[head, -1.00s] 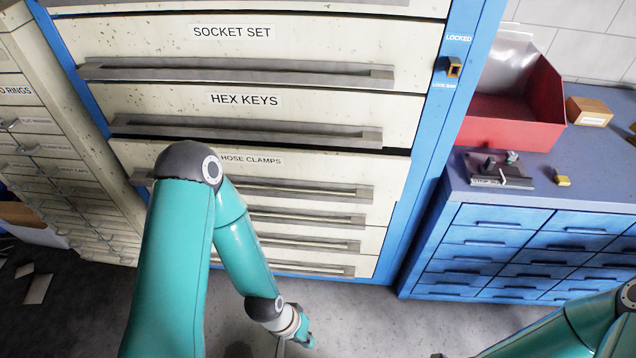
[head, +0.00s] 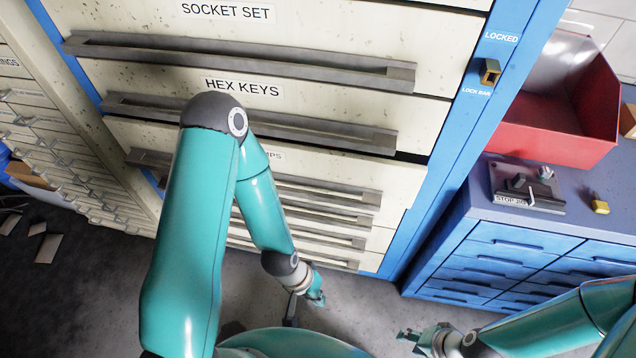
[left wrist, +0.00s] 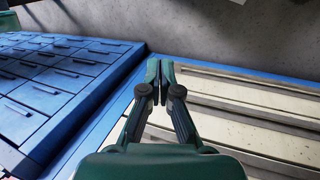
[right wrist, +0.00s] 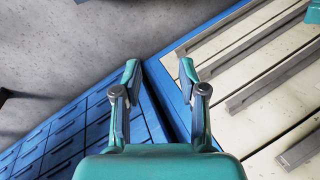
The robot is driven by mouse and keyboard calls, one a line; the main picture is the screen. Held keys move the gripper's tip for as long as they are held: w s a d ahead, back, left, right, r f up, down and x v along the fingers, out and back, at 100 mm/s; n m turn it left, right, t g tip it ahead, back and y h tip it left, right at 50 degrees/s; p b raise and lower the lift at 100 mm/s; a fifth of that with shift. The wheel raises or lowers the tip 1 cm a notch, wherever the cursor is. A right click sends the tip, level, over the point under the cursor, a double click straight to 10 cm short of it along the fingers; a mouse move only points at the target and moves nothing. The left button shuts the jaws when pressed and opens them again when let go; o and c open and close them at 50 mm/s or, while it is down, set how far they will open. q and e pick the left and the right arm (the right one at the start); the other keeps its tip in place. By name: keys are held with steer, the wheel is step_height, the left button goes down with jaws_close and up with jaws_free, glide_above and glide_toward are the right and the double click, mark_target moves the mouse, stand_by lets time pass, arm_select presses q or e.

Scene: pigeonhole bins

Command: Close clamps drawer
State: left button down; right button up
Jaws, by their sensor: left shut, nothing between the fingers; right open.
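The cream clamps drawer (head: 395,182) is in the tall cabinet in the head view, below the hex keys drawer. My left arm covers most of its label. A dark gap shows along its top edge at the right, and its front seems to stand slightly proud; how far it is out is unclear. Its grey bar handle (head: 335,193) runs across the front. My left gripper (head: 317,298) is shut and empty, low in front of the cabinet and apart from the drawer; it also shows in the left wrist view (left wrist: 160,70). My right gripper (head: 407,338) is open and empty, lower right, also in its wrist view (right wrist: 159,75).
A brass lock (head: 490,72) sits on the blue cabinet frame. A blue drawer cabinet (head: 500,243) at the right carries a red bin (head: 560,135), a grey device (head: 527,187) and a yellow padlock (head: 599,204). Bare floor (head: 375,305) lies in front.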

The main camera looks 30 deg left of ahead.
steer(key=shift+o, duration=1.4)
steer(key=shift+f, duration=0.1)
steer(key=o, duration=0.5)
step_height(320, 180, down, 2)
steer(key=b, duration=0.2)
steer(key=shift+f+b, duration=0.2)
steer(key=shift+b, duration=0.1)
arm_select(q)
steer(key=m+t+h+b, duration=0.6)
steer(key=m+t+b, duration=0.9)
steer(key=m+b, duration=0.8)
glide_toward(331, 179)
steer(key=w+d+m+p, duration=0.1)
steer(key=d+m+p, duration=0.2)
steer(key=d, duration=0.1)
steer(key=w, duration=0.3)
steer(key=shift+w+a+r+y, duration=0.15)
steer(key=shift+a+y, duration=0.1)
steer(key=shift+y, duration=0.15)
steer(key=shift+w+a, duration=0.1)
steer(key=shift+w, duration=0.3)
arm_select(e)
steer(key=shift+o, duration=0.2)
step_height(331, 179, down, 20)
